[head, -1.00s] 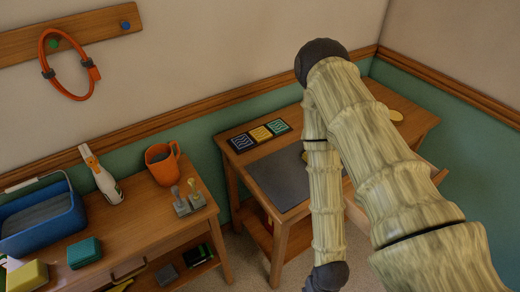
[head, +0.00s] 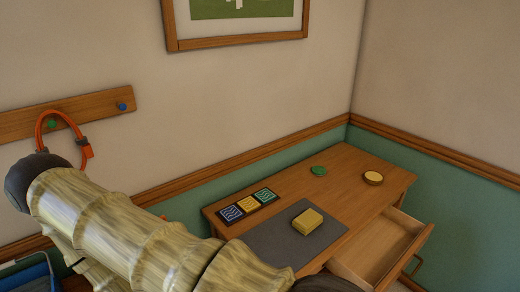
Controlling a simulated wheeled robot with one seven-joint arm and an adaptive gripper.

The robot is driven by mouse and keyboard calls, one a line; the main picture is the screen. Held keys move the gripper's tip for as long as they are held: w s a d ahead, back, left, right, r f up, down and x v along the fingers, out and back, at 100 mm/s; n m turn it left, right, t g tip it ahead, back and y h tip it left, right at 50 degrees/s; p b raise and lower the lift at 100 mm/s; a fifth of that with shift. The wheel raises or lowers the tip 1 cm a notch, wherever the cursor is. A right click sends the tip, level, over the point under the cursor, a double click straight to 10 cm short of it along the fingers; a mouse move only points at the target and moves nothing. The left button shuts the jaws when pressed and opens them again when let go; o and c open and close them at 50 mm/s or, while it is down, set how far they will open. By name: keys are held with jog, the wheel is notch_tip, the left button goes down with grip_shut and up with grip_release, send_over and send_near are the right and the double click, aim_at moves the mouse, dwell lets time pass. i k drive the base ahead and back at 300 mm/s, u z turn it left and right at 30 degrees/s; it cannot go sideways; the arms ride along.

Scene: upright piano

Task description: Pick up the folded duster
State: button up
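A yellow, soft-edged block (head: 308,222), which looks like the folded duster, lies on a dark grey mat (head: 270,243) on the wooden desk (head: 345,168). Its top and near side show, and nothing touches it from above. My arm crosses the lower left of the head view, left of the mat, and covers part of the desk's left side. My gripper is out of the picture, so its fingers cannot be seen.
Three patterned tiles (head: 248,204) lie behind the mat. A green disc (head: 319,171) and a round yellow-topped piece (head: 373,178) stand farther back. An open, empty-looking drawer (head: 378,250) juts out at the front right. An orange loop (head: 62,125) hangs from the wall rail.

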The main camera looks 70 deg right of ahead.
aim_at(306, 223)
jog(key=u, duration=0.1)
jog(key=k, duration=0.7)
jog(key=z, duration=1.4)
